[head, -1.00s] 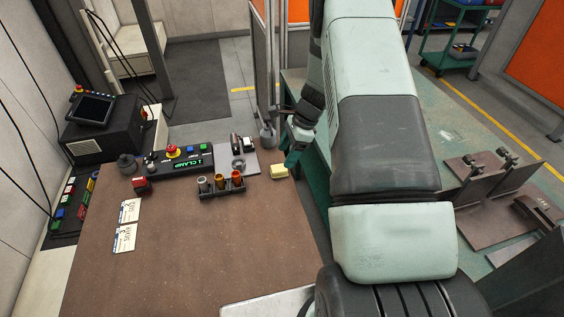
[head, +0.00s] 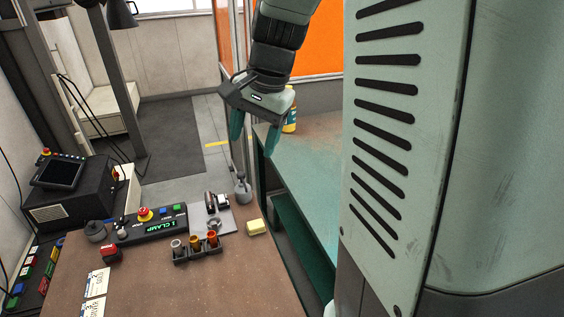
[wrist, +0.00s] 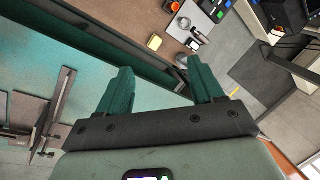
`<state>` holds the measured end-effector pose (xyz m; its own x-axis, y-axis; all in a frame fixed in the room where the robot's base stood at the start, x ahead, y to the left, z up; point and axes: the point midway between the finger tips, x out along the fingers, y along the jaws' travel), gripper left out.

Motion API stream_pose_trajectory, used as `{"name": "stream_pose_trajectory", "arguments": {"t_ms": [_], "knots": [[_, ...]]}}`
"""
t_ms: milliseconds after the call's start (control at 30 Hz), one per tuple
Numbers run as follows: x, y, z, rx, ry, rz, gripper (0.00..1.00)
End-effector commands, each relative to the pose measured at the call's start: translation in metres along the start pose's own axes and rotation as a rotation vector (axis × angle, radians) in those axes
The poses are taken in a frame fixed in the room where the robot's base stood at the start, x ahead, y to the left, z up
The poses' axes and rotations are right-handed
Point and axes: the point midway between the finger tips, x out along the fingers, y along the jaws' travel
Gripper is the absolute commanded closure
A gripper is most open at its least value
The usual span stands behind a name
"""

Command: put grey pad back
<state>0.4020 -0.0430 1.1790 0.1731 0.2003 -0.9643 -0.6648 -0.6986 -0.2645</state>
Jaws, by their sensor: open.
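My gripper (head: 256,138) is open, with two green fingers pointing down and nothing between them. It is raised above the far right corner of the brown table (head: 235,285). In the wrist view its fingers (wrist: 163,80) are apart over the green bench. A flat light grey sheet (head: 227,223) lies at the table's back edge, with dark parts and a ring on it; it also shows in the wrist view (wrist: 206,10). I cannot tell whether it is the grey pad, and no other grey pad shows clearly. A yellow block (head: 256,227) lies to its right.
A rack (head: 197,252) of small cylinders stands in front of the sheet. A control box (head: 152,228) with a red button is left of it. A grey conical thing (head: 243,192) stands behind. A green bench (head: 325,205) is at the right.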

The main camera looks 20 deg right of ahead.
Motion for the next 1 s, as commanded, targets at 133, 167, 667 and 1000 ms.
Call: {"name": "stream_pose_trajectory", "arguments": {"t_ms": [133,167,667,1000], "knots": [[-0.053,0.019,0.055,-0.259,0.105,-0.005,0.33],[-0.061,0.024,0.066,-0.311,0.126,-0.004,0.33],[-0.102,0.101,0.158,-0.834,0.371,0.067,0.33],[-0.102,0.102,0.159,-0.840,0.373,0.069,0.33]]}}
